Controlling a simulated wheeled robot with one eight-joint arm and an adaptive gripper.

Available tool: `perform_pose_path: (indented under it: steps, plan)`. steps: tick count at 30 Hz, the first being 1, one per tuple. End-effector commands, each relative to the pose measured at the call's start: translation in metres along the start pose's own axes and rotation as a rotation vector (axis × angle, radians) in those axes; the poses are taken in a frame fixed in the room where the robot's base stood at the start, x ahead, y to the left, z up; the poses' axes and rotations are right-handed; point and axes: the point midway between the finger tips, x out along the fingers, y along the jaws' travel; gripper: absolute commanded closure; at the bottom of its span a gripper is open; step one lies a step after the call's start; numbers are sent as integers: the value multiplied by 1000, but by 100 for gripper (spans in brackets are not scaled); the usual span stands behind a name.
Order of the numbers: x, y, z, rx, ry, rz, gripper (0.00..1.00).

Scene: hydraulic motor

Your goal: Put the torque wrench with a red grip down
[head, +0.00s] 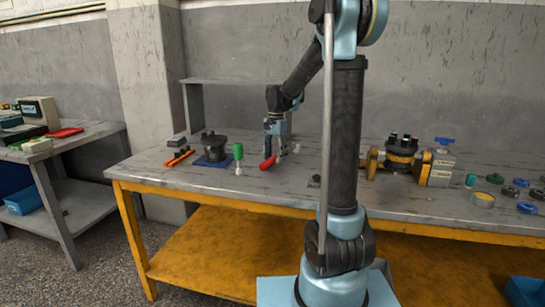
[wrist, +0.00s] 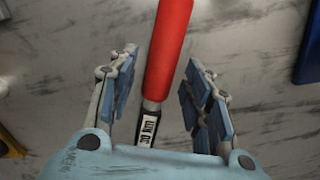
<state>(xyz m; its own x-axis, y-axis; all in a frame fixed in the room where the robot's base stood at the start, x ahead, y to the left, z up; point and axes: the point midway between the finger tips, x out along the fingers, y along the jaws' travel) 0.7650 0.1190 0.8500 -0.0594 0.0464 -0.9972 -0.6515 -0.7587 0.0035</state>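The torque wrench has a red grip (wrist: 170,40) and a dark shaft with a white printed label (wrist: 147,128). In the head view its red grip (head: 268,163) is low at the bench top, left of my gripper (head: 279,148). In the wrist view my gripper (wrist: 160,62) is open. Its two fingers stand on either side of the wrench, with a visible gap on each side. The wrench appears to lie on the bench. Its lower end is hidden behind my gripper's body in the wrist view.
The grey bench (head: 330,180) also bears a dark part on a blue mat (head: 213,162), an orange-and-black tool (head: 179,158) and a green-handled tool (head: 238,152). A yellow-and-black motor assembly (head: 401,155) and several small rings stand at right.

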Motion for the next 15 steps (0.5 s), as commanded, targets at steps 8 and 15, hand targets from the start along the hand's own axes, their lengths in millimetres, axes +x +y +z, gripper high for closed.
perform_pose_path:
  steps: [8, 15]
  plan:
    - [-3, 0, 1, -1, 0, 0, 55]
    - [-34, 0, 1, -1, 0, 0, 55]
